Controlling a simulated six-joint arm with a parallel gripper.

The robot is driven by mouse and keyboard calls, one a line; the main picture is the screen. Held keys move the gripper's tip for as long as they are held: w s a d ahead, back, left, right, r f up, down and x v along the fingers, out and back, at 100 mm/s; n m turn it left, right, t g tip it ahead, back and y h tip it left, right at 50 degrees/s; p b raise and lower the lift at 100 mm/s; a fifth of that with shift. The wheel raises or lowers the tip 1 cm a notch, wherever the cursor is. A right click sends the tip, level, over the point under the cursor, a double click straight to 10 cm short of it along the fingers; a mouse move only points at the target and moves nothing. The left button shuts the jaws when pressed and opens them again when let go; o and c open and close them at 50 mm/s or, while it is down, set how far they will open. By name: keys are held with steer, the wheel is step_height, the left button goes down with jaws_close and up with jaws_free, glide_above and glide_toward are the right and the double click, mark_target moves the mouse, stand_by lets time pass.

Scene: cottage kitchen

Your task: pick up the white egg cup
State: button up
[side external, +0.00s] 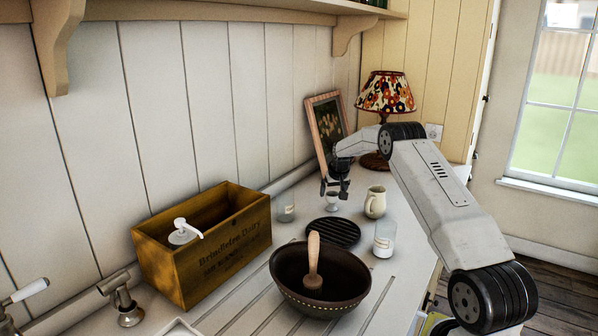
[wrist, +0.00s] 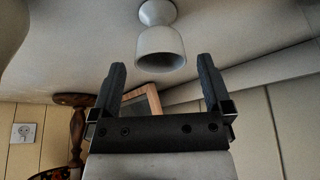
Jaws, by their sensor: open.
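The white egg cup (side external: 332,201) stands on the pale counter below my gripper (side external: 335,190) in the side view. In the wrist view the egg cup (wrist: 160,45) shows its bowl and its foot, just beyond the fingertips and roughly midway between them. My gripper (wrist: 162,75) is open, with both dark fingers apart and nothing between them. In the side view the fingers partly overlap the cup's top, and I cannot tell the exact gap there.
A picture frame (side external: 326,128) and a lamp (side external: 386,95) are behind. A wooden crate (side external: 215,255) and a dark bowl (side external: 320,285) are closer to the camera.

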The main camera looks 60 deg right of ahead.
steer(key=shift+x, duration=1.3)
steer(key=c, duration=1.2)
